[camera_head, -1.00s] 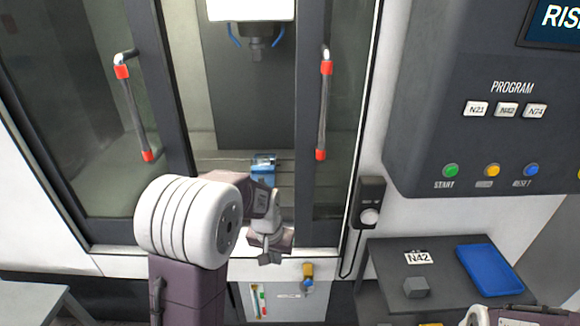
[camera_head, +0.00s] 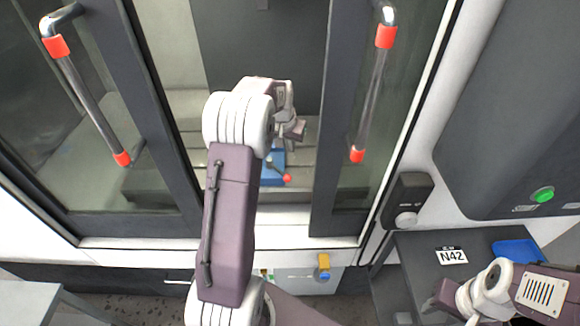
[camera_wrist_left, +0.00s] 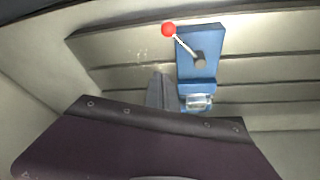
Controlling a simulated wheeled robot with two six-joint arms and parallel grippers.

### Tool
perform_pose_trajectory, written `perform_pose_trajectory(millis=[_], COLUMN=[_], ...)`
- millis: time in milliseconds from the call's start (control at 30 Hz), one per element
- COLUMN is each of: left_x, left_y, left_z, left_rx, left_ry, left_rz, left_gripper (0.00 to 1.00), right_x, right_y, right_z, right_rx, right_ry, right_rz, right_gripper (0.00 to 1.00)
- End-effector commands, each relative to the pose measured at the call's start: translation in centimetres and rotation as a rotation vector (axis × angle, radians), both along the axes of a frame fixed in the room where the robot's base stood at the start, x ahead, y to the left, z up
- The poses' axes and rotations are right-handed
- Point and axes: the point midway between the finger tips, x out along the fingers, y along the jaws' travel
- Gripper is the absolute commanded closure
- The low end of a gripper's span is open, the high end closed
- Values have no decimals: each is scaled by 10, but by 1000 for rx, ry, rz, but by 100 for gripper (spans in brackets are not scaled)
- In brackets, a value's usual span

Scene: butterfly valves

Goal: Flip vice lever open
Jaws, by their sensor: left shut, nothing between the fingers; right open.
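The blue vice (camera_head: 270,170) sits on the machine bed behind the open doors. Its lever ends in a red ball (camera_head: 287,177). In the left wrist view, the vice (camera_wrist_left: 210,42) shows its lever (camera_wrist_left: 184,45) slanting from a round pivot to the red ball (camera_wrist_left: 168,29). A silvery piece (camera_wrist_left: 198,102) lies at the vice's jaw end. My left gripper (camera_head: 295,132) is inside the machine over the vice, partly hidden by its wrist. In the wrist view its fingers (camera_wrist_left: 163,90) are shut and empty, beside the vice. My right gripper (camera_head: 440,300) is low at right, open, fingers unclear.
Door handles with red ends stand left (camera_head: 88,100) and right (camera_head: 372,95) of the opening. A dark side table (camera_head: 420,265) with an N42 label and a blue tray (camera_head: 518,250) is at right. A control panel (camera_head: 500,120) overhangs it.

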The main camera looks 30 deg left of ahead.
Motion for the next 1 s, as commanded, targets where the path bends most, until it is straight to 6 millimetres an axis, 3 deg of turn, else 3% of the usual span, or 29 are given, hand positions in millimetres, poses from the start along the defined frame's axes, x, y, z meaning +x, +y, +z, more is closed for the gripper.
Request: perform_pose_trajectory(millis=[500, 700, 1000], left_x=[31, 2, -6], left_y=[5, 0, -1], left_z=[-91, -95, -98], left_rx=[-2, -1, 1], left_ry=[4, 2, 0], left_rz=[0, 0, 0], left_gripper=[100, 100, 100], right_x=[0, 0, 0], right_y=[0, 0, 0], right_z=[25, 34, 35], right_rx=[0, 0, 0], right_ry=[0, 0, 0], right_rz=[0, 0, 0], right_gripper=[59, 59, 59])
